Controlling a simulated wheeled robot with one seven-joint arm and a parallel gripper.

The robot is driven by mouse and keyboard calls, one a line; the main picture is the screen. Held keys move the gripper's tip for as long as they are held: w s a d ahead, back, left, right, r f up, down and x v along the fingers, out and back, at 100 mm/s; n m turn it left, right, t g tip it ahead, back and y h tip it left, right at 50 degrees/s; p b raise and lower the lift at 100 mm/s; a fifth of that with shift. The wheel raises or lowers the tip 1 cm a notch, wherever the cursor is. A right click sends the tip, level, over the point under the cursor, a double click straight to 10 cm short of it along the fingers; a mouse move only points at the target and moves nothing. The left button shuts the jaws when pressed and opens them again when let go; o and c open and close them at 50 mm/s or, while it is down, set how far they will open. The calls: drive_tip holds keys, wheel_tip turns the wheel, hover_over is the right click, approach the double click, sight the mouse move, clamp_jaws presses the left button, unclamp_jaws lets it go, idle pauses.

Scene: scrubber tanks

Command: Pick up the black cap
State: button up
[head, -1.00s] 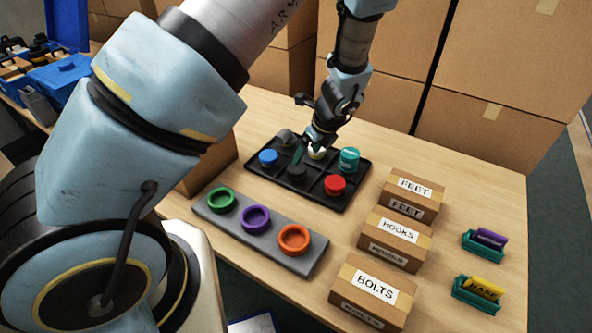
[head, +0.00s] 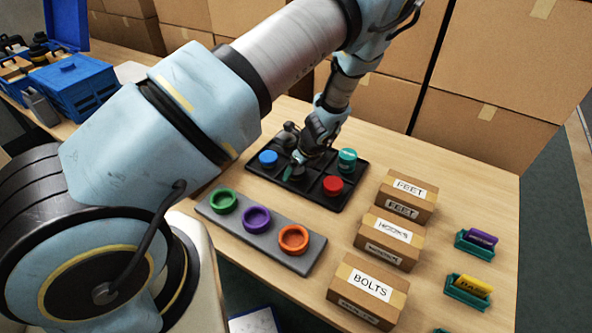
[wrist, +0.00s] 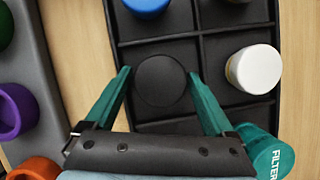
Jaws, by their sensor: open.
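The black cap (wrist: 159,80) lies in a compartment of the black tray (wrist: 187,18), seen from above in the wrist view. My gripper (wrist: 158,82) is open, with one teal finger on each side of the cap. The fingertips look near the cap's sides; I cannot tell whether they touch it. In the head view my gripper (head: 292,167) is low over the tray's middle and mostly hides the cap.
A grey rack (head: 270,252) with green, purple and orange rings is in front. Labelled boxes (head: 364,290) stand to the right.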

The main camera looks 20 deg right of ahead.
drive_tip(key=c, duration=1.1)
